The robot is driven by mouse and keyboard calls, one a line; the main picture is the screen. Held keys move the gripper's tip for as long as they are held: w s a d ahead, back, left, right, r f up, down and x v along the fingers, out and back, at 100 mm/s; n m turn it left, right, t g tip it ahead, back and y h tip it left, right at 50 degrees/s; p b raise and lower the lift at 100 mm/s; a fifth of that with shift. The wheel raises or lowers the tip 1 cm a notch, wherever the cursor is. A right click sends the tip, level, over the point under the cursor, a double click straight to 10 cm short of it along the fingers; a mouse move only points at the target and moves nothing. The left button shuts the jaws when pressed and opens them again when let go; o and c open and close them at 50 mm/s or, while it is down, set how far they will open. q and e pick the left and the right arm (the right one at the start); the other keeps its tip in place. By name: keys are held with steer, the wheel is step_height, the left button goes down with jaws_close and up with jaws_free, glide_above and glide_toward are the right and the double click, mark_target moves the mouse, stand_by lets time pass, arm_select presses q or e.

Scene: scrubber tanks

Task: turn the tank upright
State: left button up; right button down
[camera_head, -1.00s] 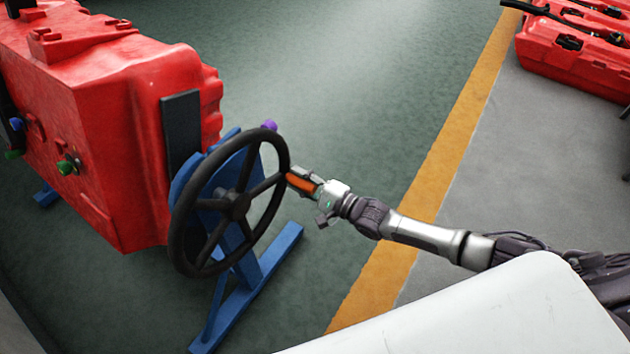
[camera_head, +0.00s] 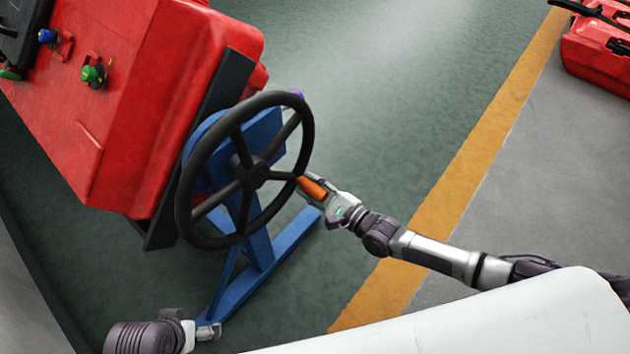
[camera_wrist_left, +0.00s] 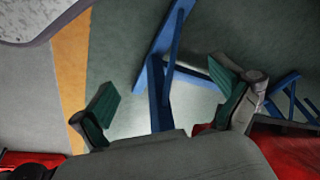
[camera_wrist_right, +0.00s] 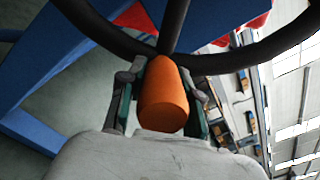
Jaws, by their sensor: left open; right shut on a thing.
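The red tank (camera_head: 140,120) hangs tilted on a blue stand (camera_head: 262,245) at the left of the head view. A black handwheel (camera_head: 192,150) is on the stand's near end, with an orange handle (camera_head: 312,187) at its right rim. My right gripper (camera_head: 318,190) is shut on the orange handle. The right wrist view shows the handle (camera_wrist_right: 163,95) between both fingers, below the wheel rim. My left gripper (camera_head: 208,331) is at the bottom of the head view, near the stand's foot and apart from the wheel. In the left wrist view its fingers (camera_wrist_left: 165,105) are spread and empty.
Green and blue valve fittings (camera_head: 93,73) stick out from the tank's face. More red tanks (camera_head: 597,55) lie at the upper right. An orange floor stripe (camera_head: 470,150) runs past the stand, with clear green floor beside it.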

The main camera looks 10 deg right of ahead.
arm_select(q)
steer(key=w+d+r+t+h+b, duration=0.1)
steer(key=w+d+r+t+b, duration=0.1)
steer(key=w+r+t, duration=0.3)
steer(key=w+d+r+t+h+b, duration=0.1)
steer(key=w+d+r+t+b, duration=0.1)
steer(key=w+r+t+b, duration=0.2)
steer(key=shift+w+d+r+m+t+h, duration=0.3)
steer(key=shift+w+d+r+t, duration=0.1)
steer(key=shift+w, duration=1.5)
arm_select(e)
steer(key=s+a+f+m, duration=0.4)
steer(key=s+a+m, duration=0.3)
steer(key=a+m, duration=0.1)
steer(key=shift+s+a+f, duration=0.3)
steer(key=shift+a+f, duration=0.05)
steer(key=shift+a, duration=0.4)
steer(key=c, duration=0.8)
jaws_free()
steer(key=shift+w+r, duration=0.1)
